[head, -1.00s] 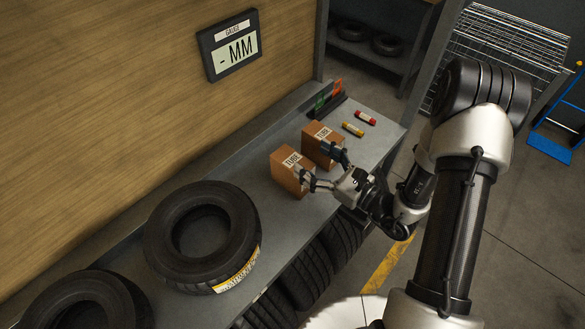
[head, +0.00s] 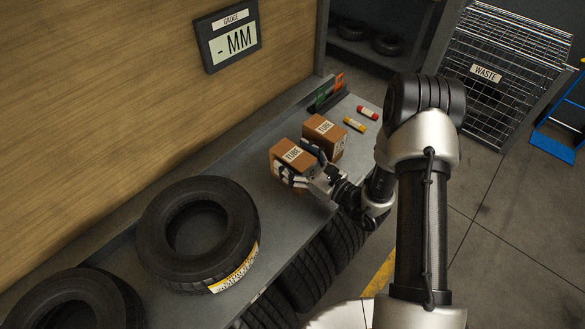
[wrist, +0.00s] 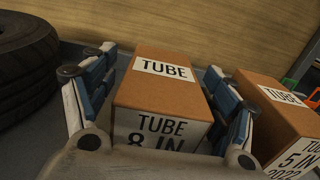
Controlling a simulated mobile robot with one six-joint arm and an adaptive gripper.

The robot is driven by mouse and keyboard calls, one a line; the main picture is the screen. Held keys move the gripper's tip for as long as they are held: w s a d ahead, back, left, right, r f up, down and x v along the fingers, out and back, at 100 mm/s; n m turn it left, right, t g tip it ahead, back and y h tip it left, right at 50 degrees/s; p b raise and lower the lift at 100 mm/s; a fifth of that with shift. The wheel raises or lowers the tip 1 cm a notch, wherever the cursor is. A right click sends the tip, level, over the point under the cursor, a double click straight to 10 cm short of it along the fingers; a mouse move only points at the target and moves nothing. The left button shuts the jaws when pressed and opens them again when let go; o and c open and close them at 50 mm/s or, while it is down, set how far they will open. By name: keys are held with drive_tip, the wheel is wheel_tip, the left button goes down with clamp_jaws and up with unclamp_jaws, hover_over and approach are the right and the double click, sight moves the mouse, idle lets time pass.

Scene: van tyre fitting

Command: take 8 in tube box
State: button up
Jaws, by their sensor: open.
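The 8 in tube box (wrist: 165,97) is a brown carton with white "TUBE" and "TUBE 8 IN" labels, sitting on the grey bench. It also shows in the head view (head: 289,157). My gripper (wrist: 160,105) is open, with one finger on each side of this box; it also shows in the head view (head: 303,164). I cannot tell whether the fingers touch the carton. A second brown carton (wrist: 279,106), labelled "TUBE 5 IN", stands just to the right, close to my right finger; it also shows in the head view (head: 327,133).
A large tyre (head: 198,232) lies on the bench (head: 252,205) left of the boxes, another (head: 75,303) beyond it. Yellow (head: 354,124) and red (head: 367,112) sticks lie right of the cartons. A gauge display (head: 229,37) hangs on the wall. A wire waste cage (head: 505,55) stands at the right.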

drive_tip(key=shift+w+a, duration=0.2)
drive_tip(key=shift+w, duration=0.05)
drive_tip(key=shift+c, duration=0.3)
drive_tip(key=c, duration=1.2)
